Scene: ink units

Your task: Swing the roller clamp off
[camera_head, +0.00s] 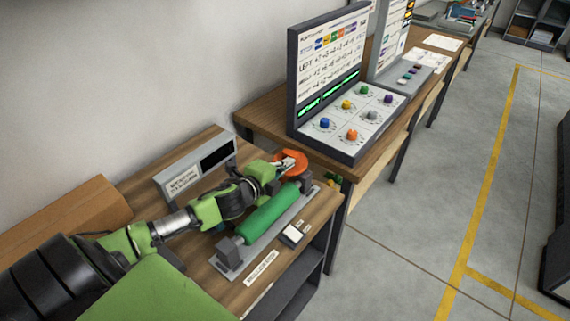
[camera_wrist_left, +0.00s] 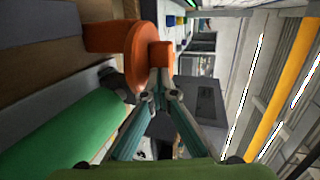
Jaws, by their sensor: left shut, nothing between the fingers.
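The green roller (camera_head: 266,217) lies in a grey cradle (camera_head: 232,264) on the wooden bench, and it fills the lower left of the left wrist view (camera_wrist_left: 62,135). The orange clamp (camera_head: 293,158) is a curved piece at the roller's far end. It shows large in the left wrist view (camera_wrist_left: 125,42), directly beyond my fingertips. My left gripper (camera_wrist_left: 159,97) is shut and empty, its tips close to the clamp's orange end; I cannot tell whether they touch. My right gripper is not in view.
A grey display box (camera_head: 196,167) stands behind the roller against the wall. A small white-faced device (camera_head: 292,235) lies in front of the cradle. A console with coloured knobs (camera_head: 352,122) stands on the adjoining bench. The floor to the right is open.

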